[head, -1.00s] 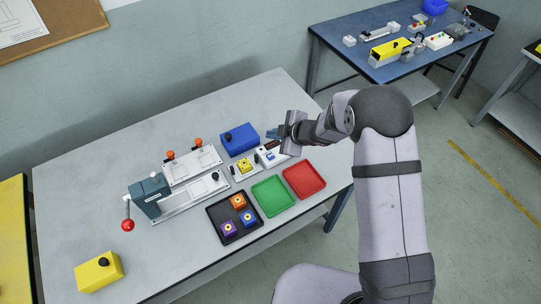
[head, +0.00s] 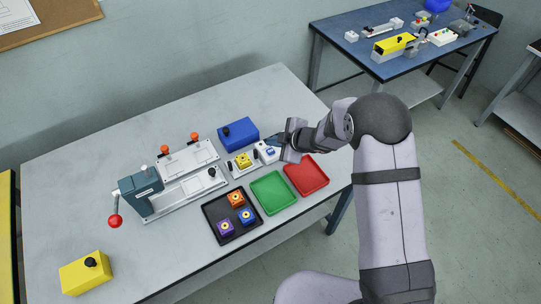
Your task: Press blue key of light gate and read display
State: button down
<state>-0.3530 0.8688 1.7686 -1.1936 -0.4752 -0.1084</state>
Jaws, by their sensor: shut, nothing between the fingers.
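The light gate is a small white box (head: 262,159) near the middle of the table. Its blue key (head: 270,153) shows on top. The dark display is hidden behind my gripper. My gripper (head: 273,139) is shut and empty, its fingertips over the back part of the white box, close to the blue key. I cannot tell whether they touch it.
A blue box (head: 238,134) stands close behind. A green tray (head: 272,193), a red tray (head: 306,175) and a black tray (head: 215,210) with orange, purple and blue blocks lie in front. A lever fixture (head: 140,190) is left, a yellow box (head: 86,273) front left.

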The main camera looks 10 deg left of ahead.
jog(key=shift+f+b, duration=0.4)
jog(key=shift+f, duration=0.4)
jog(key=shift+f, duration=0.2)
dwell(1.4)
jog(key=shift+f, duration=0.25)
jog(key=shift+f+b, duration=0.45)
jog(key=shift+b, duration=0.05)
dwell(0.8)
jog(key=shift+r, duration=0.2)
jog(key=shift+r+p, duration=0.7)
jog(key=shift+p, duration=0.2)
notch_tip(320, 180, up, 5)
jog(key=p, duration=0.5)
